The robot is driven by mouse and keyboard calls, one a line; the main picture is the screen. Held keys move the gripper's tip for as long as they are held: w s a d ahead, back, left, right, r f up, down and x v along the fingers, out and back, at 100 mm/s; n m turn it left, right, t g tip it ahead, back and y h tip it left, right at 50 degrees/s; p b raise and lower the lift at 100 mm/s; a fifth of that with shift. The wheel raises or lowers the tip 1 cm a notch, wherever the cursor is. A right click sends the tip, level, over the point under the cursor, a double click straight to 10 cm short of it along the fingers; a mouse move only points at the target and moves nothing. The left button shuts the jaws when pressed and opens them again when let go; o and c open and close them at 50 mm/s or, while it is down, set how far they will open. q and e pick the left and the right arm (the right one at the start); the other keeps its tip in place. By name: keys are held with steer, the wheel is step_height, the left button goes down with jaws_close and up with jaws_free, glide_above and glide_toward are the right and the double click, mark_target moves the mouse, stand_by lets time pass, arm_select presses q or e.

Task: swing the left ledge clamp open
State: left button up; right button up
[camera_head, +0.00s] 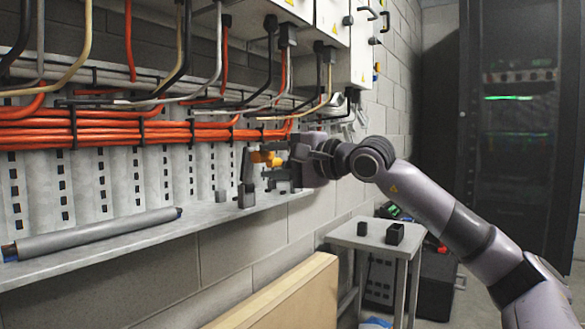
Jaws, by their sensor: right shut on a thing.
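The left ledge clamp (246,182) is a dark grey upright piece on the grey ledge, with its foot at the ledge's front edge. An orange-yellow part (265,158) reaches from its upper end toward my right gripper. My right gripper (278,166) comes in from the right and is shut on this orange part, its fingers small and partly hidden. Another dark grey piece (281,186) shows on the ledge just below the gripper; whether it is a second clamp I cannot tell. My left gripper is not in view.
A grey roll (95,234) lies along the ledge (215,212) at left. Orange cables (100,130) run along the wall above. A small table (378,232) with black blocks stands right of the ledge, a wooden board (280,298) in front. A dark rack (520,130) stands at far right.

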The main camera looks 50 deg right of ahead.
steer(key=shift+s, duration=0.5)
steer(key=shift+s+d+r, duration=0.15)
steer(key=shift+s+d, duration=0.05)
steer(key=shift+s, duration=0.45)
steer(key=shift+s+b, duration=0.45)
steer(key=shift+s, duration=0.05)
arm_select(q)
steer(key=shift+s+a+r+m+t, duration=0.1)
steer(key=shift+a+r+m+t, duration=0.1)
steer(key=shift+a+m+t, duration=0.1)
arm_select(e)
steer(key=shift+s+r, duration=0.25)
steer(key=shift+s, duration=0.45)
